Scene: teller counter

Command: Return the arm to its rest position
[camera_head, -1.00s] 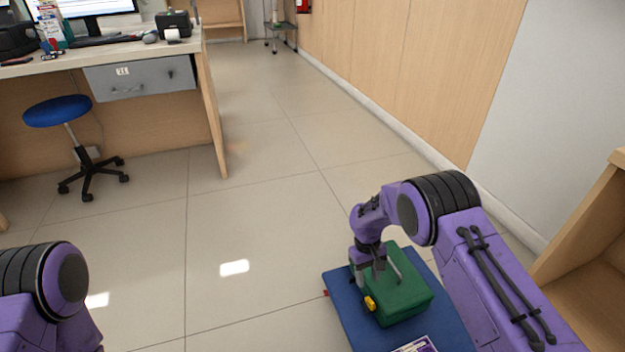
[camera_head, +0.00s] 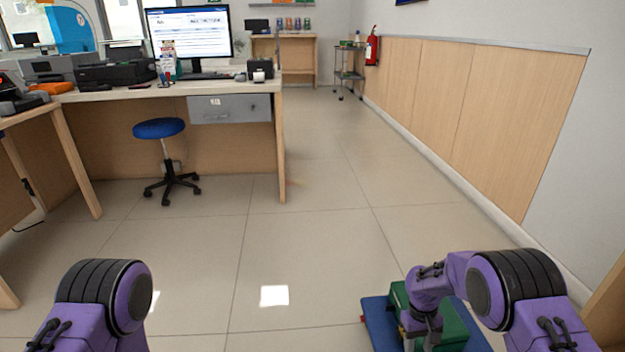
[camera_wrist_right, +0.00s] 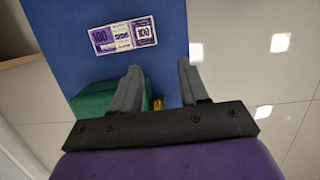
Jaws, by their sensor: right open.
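My right arm comes in at the lower right of the head view. Its gripper (camera_head: 422,341) hangs low, in front of a green box (camera_head: 457,326) on a blue mat or platform (camera_head: 377,318). In the right wrist view the two fingers (camera_wrist_right: 160,85) stand apart with nothing between them. The green box (camera_wrist_right: 92,100) shows there beside and partly behind the left finger; I cannot tell whether they touch. My left arm shows only as a purple joint at the lower left of the head view; its gripper is out of frame.
Purple-and-white printed notes (camera_wrist_right: 123,36) lie on the blue surface. A small yellow thing (camera_wrist_right: 158,103) shows between the fingers' line of sight. A counter (camera_head: 180,90) with a monitor (camera_head: 188,34) and a blue stool (camera_head: 159,128) stand ahead left. Open floor lies in the middle; a wall is right.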

